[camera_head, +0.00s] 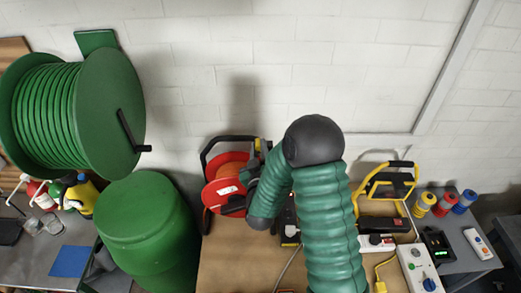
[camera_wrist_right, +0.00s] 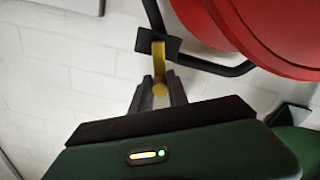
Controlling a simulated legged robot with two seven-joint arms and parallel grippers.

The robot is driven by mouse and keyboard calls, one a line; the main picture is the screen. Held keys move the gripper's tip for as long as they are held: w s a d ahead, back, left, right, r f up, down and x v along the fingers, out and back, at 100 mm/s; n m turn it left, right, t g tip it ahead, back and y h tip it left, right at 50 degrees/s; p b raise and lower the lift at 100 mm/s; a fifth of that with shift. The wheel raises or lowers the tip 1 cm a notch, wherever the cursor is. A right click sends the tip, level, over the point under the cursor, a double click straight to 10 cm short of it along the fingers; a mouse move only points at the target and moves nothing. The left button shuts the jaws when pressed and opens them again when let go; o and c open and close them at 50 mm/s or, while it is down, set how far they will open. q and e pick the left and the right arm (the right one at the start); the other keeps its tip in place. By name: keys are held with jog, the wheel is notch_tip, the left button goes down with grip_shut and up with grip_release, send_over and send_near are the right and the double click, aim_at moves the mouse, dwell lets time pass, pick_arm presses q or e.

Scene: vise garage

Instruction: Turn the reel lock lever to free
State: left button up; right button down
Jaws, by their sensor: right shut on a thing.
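The red reel (camera_head: 226,172) sits in a black tube frame on the bench, partly hidden by my right arm in the head view. Its red drum (camera_wrist_right: 270,25) fills the upper right of the right wrist view. The yellow lock lever (camera_wrist_right: 159,60) hangs from a black bracket on the frame. A small bit of yellow (camera_head: 257,144) shows at the frame's right side in the head view. My right gripper (camera_wrist_right: 160,88) is shut on the lever's end, one finger on each side. My left gripper is not in view.
A large green hose reel (camera_head: 110,115) and a green barrel (camera_head: 150,235) stand to the left. To the right are a yellow-framed tool (camera_head: 385,180), a control box (camera_head: 420,268) and several coloured spools (camera_head: 445,203). A white block wall (camera_head: 220,50) is behind.

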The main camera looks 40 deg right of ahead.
jog(key=n, duration=0.2)
jog(key=b, duration=0.1)
jog(key=shift+w+a+f+n, duration=0.3)
jog(key=shift+a+n, duration=0.1)
jog(key=shift+w+a+f+n+b, duration=0.25)
jog(key=shift+f+n, duration=0.1)
jog(key=shift+n, duration=1)
jog(key=shift+w+a+f+n+b, duration=0.1)
jog(key=shift+w+a+f+n, duration=0.2)
jog(key=shift+n, duration=1)
jog(key=shift+w+a+f+n+b, duration=0.1)
jog(key=shift+a+f+n+b, duration=0.25)
jog(key=shift+n, duration=1)
jog(key=shift+d+f, duration=0.1)
jog(key=shift+f, duration=0.1)
jog(key=c, duration=1.4)
grip_release()
jog(key=shift+o, duration=0.5)
jog(key=shift+a, duration=0.2)
